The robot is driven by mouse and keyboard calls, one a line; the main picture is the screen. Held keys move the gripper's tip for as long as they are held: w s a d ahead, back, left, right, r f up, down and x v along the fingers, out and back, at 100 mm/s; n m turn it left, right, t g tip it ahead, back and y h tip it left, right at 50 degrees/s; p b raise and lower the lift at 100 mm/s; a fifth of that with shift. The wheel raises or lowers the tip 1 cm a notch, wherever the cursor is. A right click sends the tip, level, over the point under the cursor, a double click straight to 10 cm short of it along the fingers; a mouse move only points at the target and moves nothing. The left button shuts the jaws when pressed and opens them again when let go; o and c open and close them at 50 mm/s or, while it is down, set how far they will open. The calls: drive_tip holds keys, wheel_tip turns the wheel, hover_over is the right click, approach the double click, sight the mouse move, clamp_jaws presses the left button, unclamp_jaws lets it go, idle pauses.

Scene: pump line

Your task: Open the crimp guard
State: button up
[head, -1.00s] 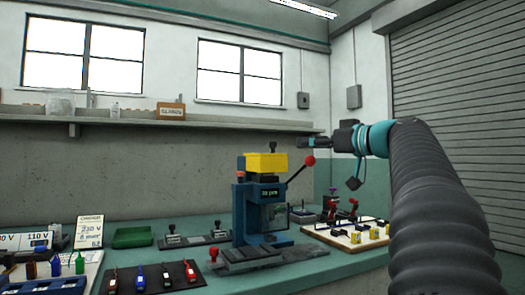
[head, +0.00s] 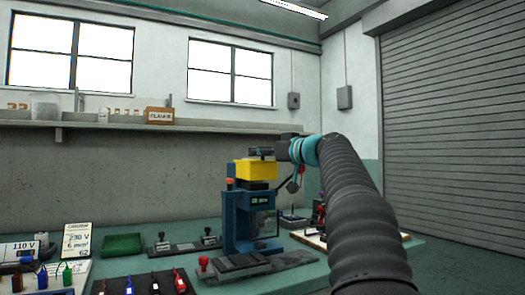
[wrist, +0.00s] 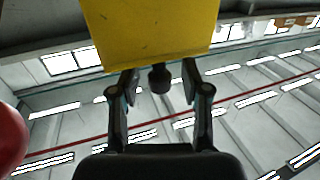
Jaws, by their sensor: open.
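The blue crimp press (head: 231,215) stands on the bench with a yellow box-shaped cover (head: 255,172) on top and a clear panel (head: 264,224) at its working opening. The frames do not settle which of these is the guard. The yellow cover (wrist: 150,30) fills the top of the wrist view. A black knob (wrist: 159,78) at its edge shows between the fingers. My gripper (head: 262,153) is at the top of the cover in the head view. Its fingers (wrist: 157,90) are open on either side of the knob, with gaps.
A red ball (wrist: 10,138) is close at the left edge of the wrist view. A red knob (head: 203,262) stands in front of the press. A green tray (head: 122,244) and several coloured tools lie left. A shelf (head: 200,128) runs along the wall behind.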

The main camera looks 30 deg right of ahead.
clamp_jaws()
drive_tip(key=shift+w+r, duration=0.1)
drive_tip(key=shift+r, duration=0.05)
